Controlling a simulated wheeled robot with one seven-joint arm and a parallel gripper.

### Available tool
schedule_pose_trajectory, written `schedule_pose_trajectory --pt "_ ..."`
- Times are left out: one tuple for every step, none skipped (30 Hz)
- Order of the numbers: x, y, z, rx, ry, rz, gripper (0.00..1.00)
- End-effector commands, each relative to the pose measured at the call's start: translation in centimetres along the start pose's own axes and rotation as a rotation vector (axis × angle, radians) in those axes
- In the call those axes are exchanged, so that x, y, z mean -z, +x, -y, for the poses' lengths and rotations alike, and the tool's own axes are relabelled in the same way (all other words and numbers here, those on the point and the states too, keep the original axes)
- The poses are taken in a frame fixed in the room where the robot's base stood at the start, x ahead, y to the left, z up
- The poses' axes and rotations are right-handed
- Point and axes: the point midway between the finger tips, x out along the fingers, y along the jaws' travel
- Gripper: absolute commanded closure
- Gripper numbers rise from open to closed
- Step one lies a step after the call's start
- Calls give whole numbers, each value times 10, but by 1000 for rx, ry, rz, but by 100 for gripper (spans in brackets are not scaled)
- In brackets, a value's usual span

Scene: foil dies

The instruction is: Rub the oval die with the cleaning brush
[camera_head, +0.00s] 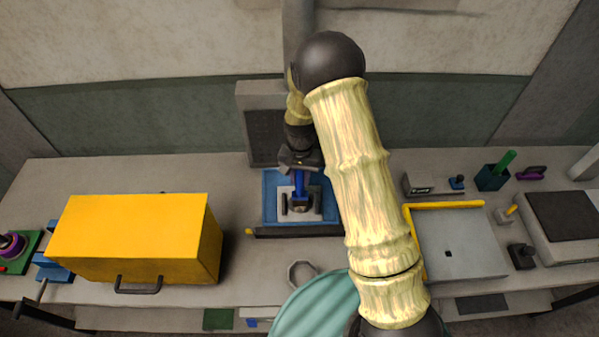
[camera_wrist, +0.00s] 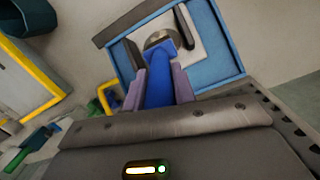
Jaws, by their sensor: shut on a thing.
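My gripper (camera_wrist: 157,78) is shut on a blue handle (camera_wrist: 158,92), which looks like the cleaning brush. The handle lies between the two purple-grey fingers and points down at the blue-framed station. In the head view the gripper (camera_head: 299,168) is over that station, with the blue brush (camera_head: 299,186) under it. A rounded metallic piece, likely the oval die (camera_wrist: 157,37), sits on the pale plate (camera_wrist: 193,38) at the brush's far end. The brush and gripper partly hide it. I cannot tell whether the brush touches it.
The blue frame (camera_head: 269,190) has a dark front bar (camera_head: 297,231). A yellow box (camera_head: 130,235) stands left. A grey tray (camera_head: 470,245) with yellow rails lies right. A teal cup (camera_head: 491,178) stands behind it. A grey ring (camera_head: 301,272) lies near the front edge. My forearm blocks the middle.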

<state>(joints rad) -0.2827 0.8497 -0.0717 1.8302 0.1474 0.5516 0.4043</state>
Motion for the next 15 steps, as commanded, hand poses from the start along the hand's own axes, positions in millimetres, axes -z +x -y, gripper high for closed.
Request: schedule_pose_trajectory --pt "-1 2 0 -1 0 1 97" --pt "-1 2 0 -1 0 1 97" --pt "0 2 0 -1 0 1 97" --pt "0 2 0 -1 0 1 97" --pt "0 2 0 -1 0 1 97" --pt "0 2 0 -1 0 1 97" --pt "0 2 0 -1 0 1 97" --pt "-1 2 -1 -1 1 1 97" --pt "-2 3 -1 -1 1 1 97" --pt "-3 4 -1 -1 1 2 97" --pt "-4 5 -2 -2 1 2 97" --pt "-6 7 -2 -2 1 2 97" --pt "-8 8 -3 -1 1 2 97" --pt "-10 9 -3 -1 0 2 97" --pt "-12 11 -4 -2 0 3 97"
